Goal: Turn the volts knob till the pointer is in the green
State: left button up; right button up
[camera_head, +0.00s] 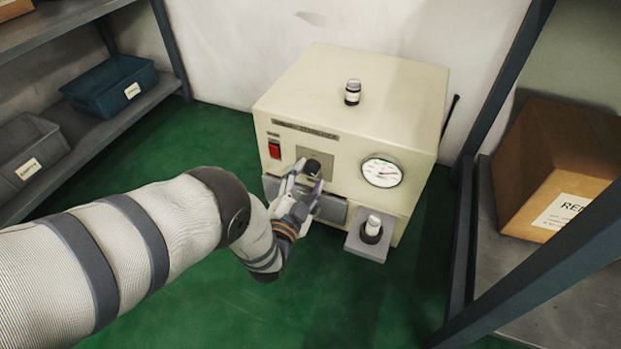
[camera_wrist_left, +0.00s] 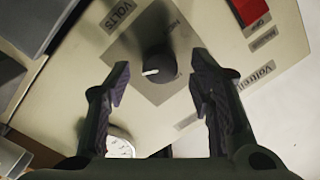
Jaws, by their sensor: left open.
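The black volts knob (camera_head: 314,168) sits on a grey plate on the front of a cream machine (camera_head: 340,85). In the left wrist view the knob (camera_wrist_left: 158,62) has a white mark, and the word VOLTS shows on the plate. My left gripper (camera_head: 302,178) is open in front of the knob. In the left wrist view its two fingers (camera_wrist_left: 160,85) stand on either side of the knob, with nothing held between them. The round white gauge (camera_head: 381,171) is right of the knob; its pointer and any green band are too small to read.
A red switch (camera_head: 274,149) is left of the knob. A dark-capped bottle (camera_head: 353,92) stands on top of the machine, and another item (camera_head: 373,228) sits on a small grey ledge at lower right. Shelves flank the machine; green floor is clear in front.

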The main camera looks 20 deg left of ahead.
pick_arm(q)
jog(key=shift+w, duration=0.9)
jog(key=shift+c, duration=0.3)
jog(key=c, duration=1.1)
